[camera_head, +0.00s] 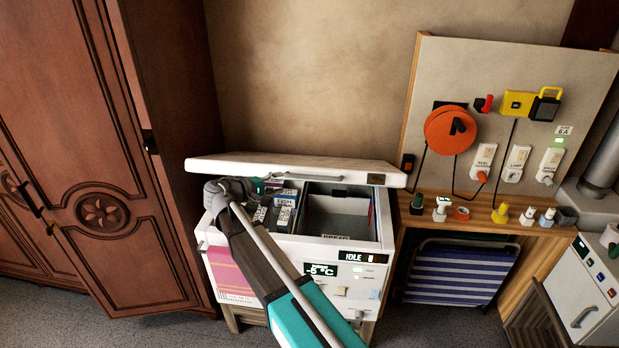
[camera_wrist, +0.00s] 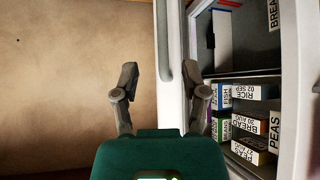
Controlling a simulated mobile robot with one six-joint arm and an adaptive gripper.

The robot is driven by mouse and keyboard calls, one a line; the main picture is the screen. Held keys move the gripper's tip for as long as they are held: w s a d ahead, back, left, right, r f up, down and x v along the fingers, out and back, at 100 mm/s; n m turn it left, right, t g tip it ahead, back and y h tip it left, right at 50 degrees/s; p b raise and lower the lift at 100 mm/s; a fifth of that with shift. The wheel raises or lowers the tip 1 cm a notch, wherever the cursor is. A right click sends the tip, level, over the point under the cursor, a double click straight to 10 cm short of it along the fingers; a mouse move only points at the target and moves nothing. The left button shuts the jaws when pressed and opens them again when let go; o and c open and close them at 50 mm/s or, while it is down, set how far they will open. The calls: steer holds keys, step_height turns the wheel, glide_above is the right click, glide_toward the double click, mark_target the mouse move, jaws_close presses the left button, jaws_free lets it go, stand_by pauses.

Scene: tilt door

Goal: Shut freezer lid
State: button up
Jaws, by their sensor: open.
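The white freezer (camera_head: 295,258) stands against the wall with its lid (camera_head: 285,168) raised, leaving the inside exposed. The lid also shows in the wrist view as an upright white strip (camera_wrist: 173,50) with a grey handle bar (camera_wrist: 162,42). My gripper (camera_head: 256,186) is at the left part of the lid, over the freezer's opening. In the wrist view my gripper (camera_wrist: 166,82) is open, with one finger on each side of the lid edge. Whether a finger touches the lid cannot be told. My arm hides part of the freezer's front.
Labelled food boxes (camera_wrist: 250,123) fill the near compartment; another compartment (camera_head: 338,213) looks mostly empty. A wooden wardrobe (camera_head: 95,150) stands close on the left.

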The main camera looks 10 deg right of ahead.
mark_target(308, 177)
steer(key=b+x, duration=0.2)
steer(key=x, duration=1)
steer(key=shift+w+d, duration=0.15)
steer(key=shift+d, duration=0.15)
jaws_close()
